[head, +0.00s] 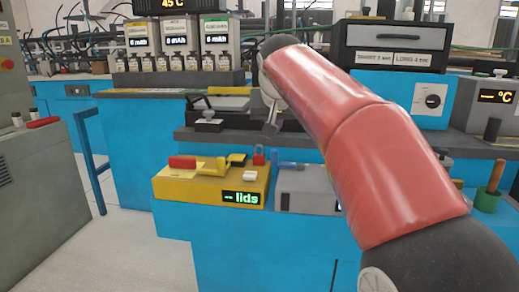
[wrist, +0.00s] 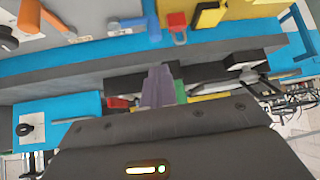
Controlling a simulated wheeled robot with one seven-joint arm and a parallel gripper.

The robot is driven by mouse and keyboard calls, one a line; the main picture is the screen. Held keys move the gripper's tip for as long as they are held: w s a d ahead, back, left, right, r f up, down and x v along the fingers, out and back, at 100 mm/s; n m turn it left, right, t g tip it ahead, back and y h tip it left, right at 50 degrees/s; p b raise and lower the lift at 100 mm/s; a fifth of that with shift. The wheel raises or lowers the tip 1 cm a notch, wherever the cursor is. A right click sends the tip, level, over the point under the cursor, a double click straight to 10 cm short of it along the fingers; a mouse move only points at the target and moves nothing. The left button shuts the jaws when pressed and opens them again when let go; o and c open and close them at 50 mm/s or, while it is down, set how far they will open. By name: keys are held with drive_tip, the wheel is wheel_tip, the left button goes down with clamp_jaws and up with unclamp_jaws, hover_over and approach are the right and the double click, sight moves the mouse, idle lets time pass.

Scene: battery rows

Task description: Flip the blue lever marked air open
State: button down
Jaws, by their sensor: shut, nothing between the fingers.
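A blue lever (head: 288,165) lies on top of a grey box (head: 305,192) at the front of the blue bench, partly behind my red arm. No air label is readable. My gripper (head: 271,122) is in front of the dark shelf, above and slightly left of the blue lever, apart from it. In the wrist view its fingers (wrist: 158,85) are together and empty, below the lever in the picture.
A yellow box (head: 222,190) with a red-and-yellow handle and a "lids" display stands left of the grey box. A red padlock (head: 259,156) sits between them. A green cup (head: 487,199) is at the right. The floor at the left is open.

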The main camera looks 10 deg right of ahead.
drive_tip(key=shift+d, duration=0.1)
drive_tip(key=x, duration=1)
drive_tip(key=shift+b, duration=0.4)
